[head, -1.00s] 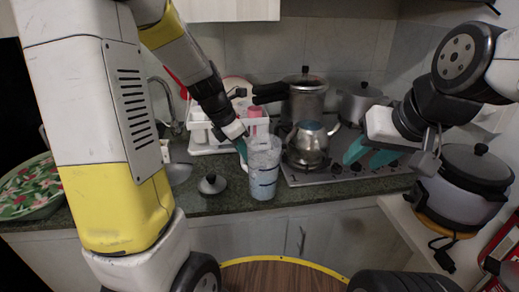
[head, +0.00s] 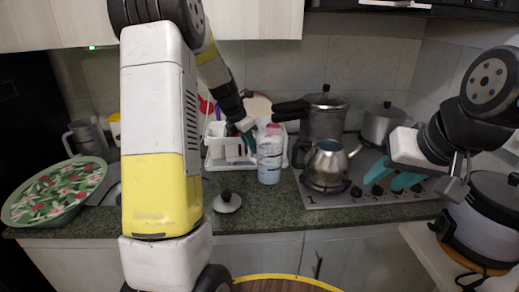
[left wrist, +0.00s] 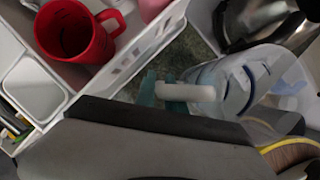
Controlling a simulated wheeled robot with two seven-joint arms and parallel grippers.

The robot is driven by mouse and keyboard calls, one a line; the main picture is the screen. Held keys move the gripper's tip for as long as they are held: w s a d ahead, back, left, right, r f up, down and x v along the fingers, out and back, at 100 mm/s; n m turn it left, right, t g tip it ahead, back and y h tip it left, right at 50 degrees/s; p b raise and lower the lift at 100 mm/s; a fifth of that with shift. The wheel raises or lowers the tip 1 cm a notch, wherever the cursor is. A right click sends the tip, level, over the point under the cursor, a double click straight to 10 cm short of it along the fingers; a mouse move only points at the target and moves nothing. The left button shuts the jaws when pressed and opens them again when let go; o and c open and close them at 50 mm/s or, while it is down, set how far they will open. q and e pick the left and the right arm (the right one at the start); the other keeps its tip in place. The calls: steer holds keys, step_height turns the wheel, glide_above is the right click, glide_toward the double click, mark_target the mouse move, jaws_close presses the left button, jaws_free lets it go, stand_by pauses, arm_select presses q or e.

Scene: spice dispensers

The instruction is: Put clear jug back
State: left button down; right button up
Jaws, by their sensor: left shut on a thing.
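The clear jug (head: 270,160), with dark marks on its side, is upright in the head view, between the white dish rack and the kettle. My left gripper (head: 247,138) is shut on its handle from the left. In the left wrist view, the jug (left wrist: 248,75) lies right of the teal fingertips (left wrist: 160,92), which are at its pale handle. I cannot tell whether its base touches the counter. My right gripper (head: 393,177) is open and empty, in front of the stove at the right.
A white dish rack (head: 218,160) stands behind the jug; a red mug (left wrist: 75,28) shows there. A kettle (head: 326,163) is on the stove right of the jug. A loose lid (head: 227,202) lies on the counter (head: 255,215). A floral bowl (head: 52,190) is at the left.

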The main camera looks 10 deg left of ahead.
arm_select(q)
steer(key=shift+w+a+f, duration=0.1)
steer(key=shift+w+f, duration=0.15)
steer(key=shift+f, duration=0.35)
steer(key=shift+w+a+f, duration=0.15)
steer(key=shift+w+f, duration=0.1)
steer(key=shift+f, duration=0.35)
steer(key=shift+w+a+f, duration=0.1)
steer(key=shift+w+f, duration=0.15)
steer(key=shift+f, duration=0.35)
steer(key=c, duration=1.4)
jaws_free()
steer(key=shift+f, duration=0.15)
